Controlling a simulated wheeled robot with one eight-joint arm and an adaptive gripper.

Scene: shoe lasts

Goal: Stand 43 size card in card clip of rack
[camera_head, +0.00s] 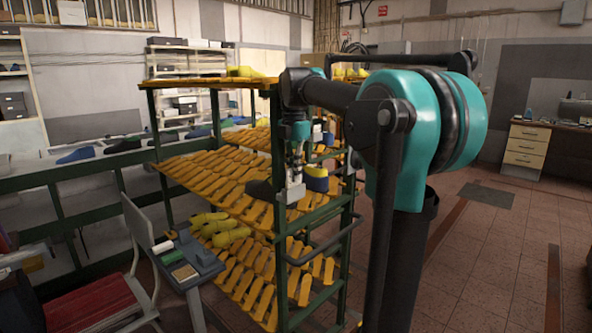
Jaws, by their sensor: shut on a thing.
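My gripper (295,176) points down at the front right corner of the rack's middle shelf. It is shut on a small pale card (294,193), which I take to be the 43 size card; its number is too small to read. The rack (205,173) has a green frame and tiers of yellow slats. The card is close to the shelf's front rail; I cannot tell whether it touches. I cannot make out the card clip.
Several yellow-green lasts (220,232) lie on the lower tier. A small table (188,276) with small items stands front left, beside a chair (110,300) with a red seat. A long bench with lasts runs behind at left. Open tiled floor (480,270) lies to the right.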

